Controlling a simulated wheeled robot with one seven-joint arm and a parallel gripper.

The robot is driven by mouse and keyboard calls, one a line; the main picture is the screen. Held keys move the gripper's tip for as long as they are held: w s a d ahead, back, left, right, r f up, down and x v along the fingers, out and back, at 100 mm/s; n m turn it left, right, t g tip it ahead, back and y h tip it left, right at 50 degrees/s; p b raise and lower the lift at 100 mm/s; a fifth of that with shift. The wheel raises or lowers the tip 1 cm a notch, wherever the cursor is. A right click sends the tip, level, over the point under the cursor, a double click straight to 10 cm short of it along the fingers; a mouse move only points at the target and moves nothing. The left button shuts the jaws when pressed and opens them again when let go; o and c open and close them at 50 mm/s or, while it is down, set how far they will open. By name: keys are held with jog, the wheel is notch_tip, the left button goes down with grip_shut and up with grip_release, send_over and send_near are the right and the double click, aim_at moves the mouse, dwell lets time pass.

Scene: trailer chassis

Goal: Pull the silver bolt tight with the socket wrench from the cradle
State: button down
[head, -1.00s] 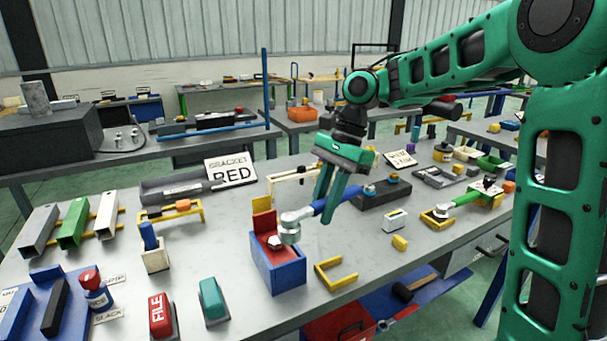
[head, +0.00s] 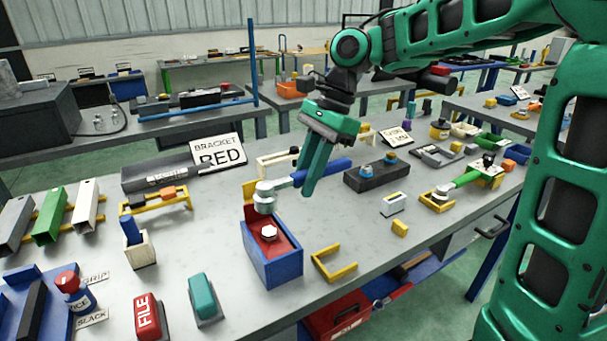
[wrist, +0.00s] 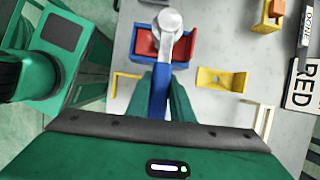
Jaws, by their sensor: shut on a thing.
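The silver bolt (head: 269,232) stands on the red top of a blue block (head: 272,265) near the front of the bench. My gripper (head: 310,195) is shut on the blue handle of the socket wrench (head: 335,170). The wrench's silver socket head (head: 264,190) points left, apart from the bolt and behind it in the head view. In the wrist view the head (wrist: 169,20) lies across the red and blue block (wrist: 148,42), and I cannot make out the bolt there.
A yellow U-shaped bracket (head: 334,264) lies right of the block. A green-handled tool (head: 465,180) rests farther right. A dark block with blue knobs (head: 375,177) is behind my gripper. Blue and teal pieces stand at left.

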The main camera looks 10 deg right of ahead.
jog(key=shift+f, duration=2.9)
jog(key=shift+s+f, duration=0.1)
jog(key=shift+f, duration=0.7)
dwell(0.4)
jog(key=c, duration=2.4)
grip_release()
grip_shut()
jog(key=shift+s, duration=0.1)
jog(key=shift+s+d+m+t, duration=0.2)
jog(key=shift+s+m+t, duration=0.3)
jog(key=shift+m, duration=0.4)
jog(key=shift+s, duration=0.1)
